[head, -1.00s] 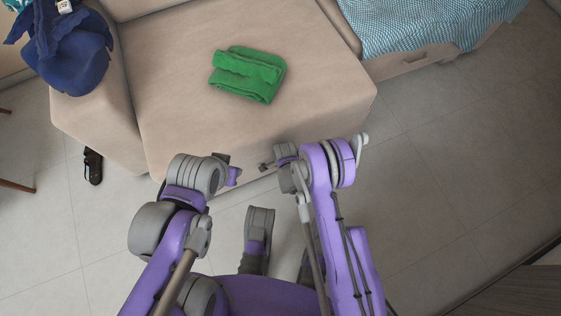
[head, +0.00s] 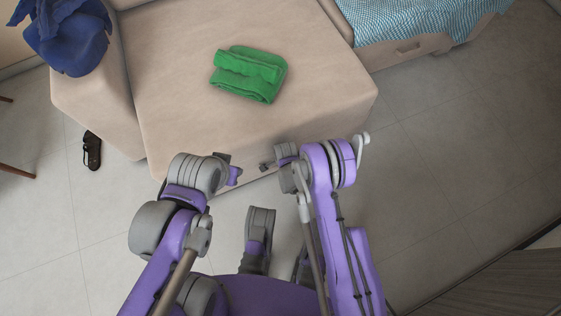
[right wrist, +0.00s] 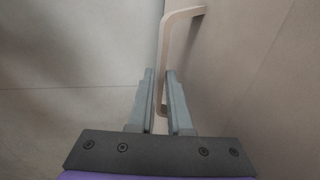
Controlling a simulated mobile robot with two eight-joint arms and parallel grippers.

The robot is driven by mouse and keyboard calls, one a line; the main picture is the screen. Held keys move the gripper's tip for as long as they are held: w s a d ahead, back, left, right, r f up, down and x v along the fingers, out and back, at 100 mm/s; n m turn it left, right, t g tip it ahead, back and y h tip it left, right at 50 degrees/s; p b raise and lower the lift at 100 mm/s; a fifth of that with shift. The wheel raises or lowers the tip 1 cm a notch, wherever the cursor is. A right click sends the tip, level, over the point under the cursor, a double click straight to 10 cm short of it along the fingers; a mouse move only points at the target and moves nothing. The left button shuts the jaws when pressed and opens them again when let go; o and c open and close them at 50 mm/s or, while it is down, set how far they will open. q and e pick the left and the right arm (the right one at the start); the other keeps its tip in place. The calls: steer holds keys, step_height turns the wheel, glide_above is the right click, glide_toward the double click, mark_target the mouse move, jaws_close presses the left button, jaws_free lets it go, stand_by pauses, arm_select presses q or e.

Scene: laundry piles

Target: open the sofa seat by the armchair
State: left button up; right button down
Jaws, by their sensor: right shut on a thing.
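The beige sofa seat (head: 180,100) fills the middle of the head view, its front standing out past the sofa's arm (head: 90,105). A folded green cloth (head: 250,75) lies on top. In the right wrist view, a pale loop handle (right wrist: 166,45) stands out from the beige front panel (right wrist: 240,60). My right gripper (right wrist: 160,100) is shut on this handle. In the head view, the right gripper (head: 268,165) is at the seat's front, low down. My left gripper (head: 229,167) is beside it, touching nothing that I can see; its jaw opening is unclear.
A dark blue cloth (head: 75,40) hangs over the sofa's arm. A dark sandal (head: 92,151) lies on the floor at left, near a wooden leg (head: 18,170). A blue checked cover (head: 410,20) lies at the upper right. A wooden surface (head: 500,290) is at the lower right. The right-hand floor is clear.

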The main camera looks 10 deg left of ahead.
steer(key=c, duration=0.8)
jaws_free()
steer(key=shift+c, duration=0.2)
steer(key=shift+r, duration=0.1)
step_height(320, 180, up, 10)
steer(key=s+d+p, duration=0.1)
steer(key=p, duration=0.1)
steer(key=shift+s+d+r+p, duration=0.15)
steer(key=shift+s+r+p, duration=0.05)
steer(key=shift+s+p, duration=0.2)
steer(key=shift+w, duration=0.1)
